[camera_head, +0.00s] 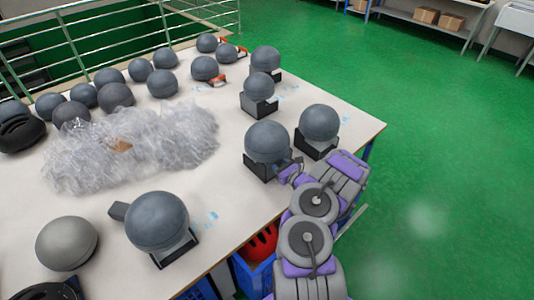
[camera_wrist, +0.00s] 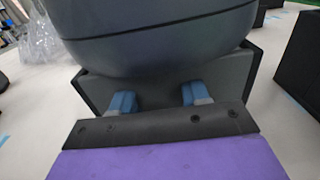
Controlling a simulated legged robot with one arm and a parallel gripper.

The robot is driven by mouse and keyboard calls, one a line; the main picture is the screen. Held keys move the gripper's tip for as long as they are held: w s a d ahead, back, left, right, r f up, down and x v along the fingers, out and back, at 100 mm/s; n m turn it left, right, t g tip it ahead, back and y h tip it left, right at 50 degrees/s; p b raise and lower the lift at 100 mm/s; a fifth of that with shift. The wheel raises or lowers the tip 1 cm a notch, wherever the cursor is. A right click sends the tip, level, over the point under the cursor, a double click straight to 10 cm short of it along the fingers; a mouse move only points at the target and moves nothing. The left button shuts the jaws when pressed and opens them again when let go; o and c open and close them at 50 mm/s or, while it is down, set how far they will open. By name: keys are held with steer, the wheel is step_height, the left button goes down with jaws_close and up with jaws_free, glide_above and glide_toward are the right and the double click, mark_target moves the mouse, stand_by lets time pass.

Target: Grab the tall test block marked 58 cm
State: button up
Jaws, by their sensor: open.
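No tall block and no 58 cm marking can be read in either view. The nearest thing to my gripper (camera_head: 292,170) is a dark grey ball (camera_head: 267,141) on a black stand (camera_head: 256,168) at the table's right side. In the wrist view the rounded grey body (camera_wrist: 160,40) with a dark seam fills the top, above the dark stand (camera_wrist: 254,62). My gripper (camera_wrist: 158,98) shows two blue fingertips spread apart, low in front of the stand, with nothing between them. Whether they touch it I cannot tell.
The white table (camera_head: 240,203) holds several more grey balls, some on black stands, including a close neighbour (camera_head: 319,122) at the right. A heap of clear plastic wrap (camera_head: 165,140) lies left. A blue crate (camera_head: 255,275) holds a red helmet (camera_head: 262,243) below the edge. The green floor (camera_head: 450,160) is open.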

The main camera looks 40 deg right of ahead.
steer(key=w, duration=0.2)
steer(key=w+b, duration=0.1)
steer(key=shift+w+f, duration=0.2)
steer(key=shift+f, duration=0.1)
steer(key=shift+w+d, duration=0.3)
steer(key=shift+d, duration=0.1)
steer(key=shift+a, duration=0.25)
steer(key=shift+c, duration=0.8)
steer(key=shift+a+r, duration=0.1)
steer(key=shift+a, duration=0.1)
steer(key=c, duration=0.3)
steer(key=shift+d, duration=0.2)
jaws_close()
steer(key=shift+s, duration=0.1)
